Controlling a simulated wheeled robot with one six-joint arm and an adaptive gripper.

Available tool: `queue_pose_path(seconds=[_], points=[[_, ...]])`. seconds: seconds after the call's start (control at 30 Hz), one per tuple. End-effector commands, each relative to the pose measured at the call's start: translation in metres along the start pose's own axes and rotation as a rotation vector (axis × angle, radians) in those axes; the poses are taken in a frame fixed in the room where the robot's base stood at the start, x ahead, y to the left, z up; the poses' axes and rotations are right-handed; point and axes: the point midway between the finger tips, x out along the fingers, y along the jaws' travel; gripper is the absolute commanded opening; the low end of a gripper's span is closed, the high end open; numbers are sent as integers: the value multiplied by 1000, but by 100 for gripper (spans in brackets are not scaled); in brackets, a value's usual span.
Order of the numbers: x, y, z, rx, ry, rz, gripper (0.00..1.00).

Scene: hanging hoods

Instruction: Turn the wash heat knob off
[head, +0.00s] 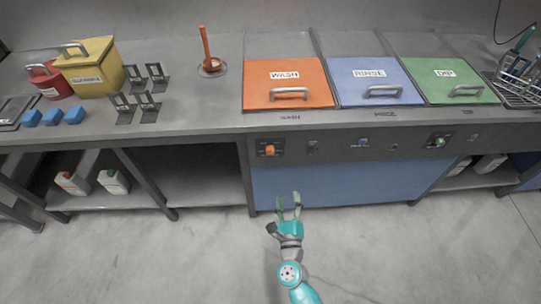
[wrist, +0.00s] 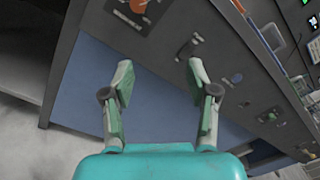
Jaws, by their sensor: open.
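The wash heat knob is the orange knob (head: 269,150) on a dark plate on the front panel, below the orange WASH lid (head: 287,84). The orange knob also shows at the top of the wrist view (wrist: 139,6), partly cut by the frame edge. Its exact setting is too small to read. My gripper (head: 288,199) is in front of the blue lower panel, below the knob and a little to its right. In the wrist view my gripper (wrist: 158,78) has its two fingers spread wide, with nothing between them. It touches nothing that I can see.
The front panel also carries a dark switch (head: 312,147), a blue knob (head: 363,142) and a green knob (head: 439,142). The RINSE lid (head: 374,81) and DIP lid (head: 457,80) are closed. A wire rack (head: 520,83) stands far right. The floor before the counter is clear.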

Motion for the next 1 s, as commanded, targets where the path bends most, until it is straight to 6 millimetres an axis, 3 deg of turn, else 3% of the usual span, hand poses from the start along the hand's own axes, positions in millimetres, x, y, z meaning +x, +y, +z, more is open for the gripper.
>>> queue_pose_path(seconds=[0.03, 0.1, 0.3, 0.57, 1.0], points=[[19, 9, 10, 85, 1, -2, 59], [38, 19, 19, 195, 9, -1, 59], [69, 37, 36, 391, 27, 0, 59], [89, 40, 39, 428, 31, -3, 59], [161, 39, 36, 423, 31, -3, 59]])
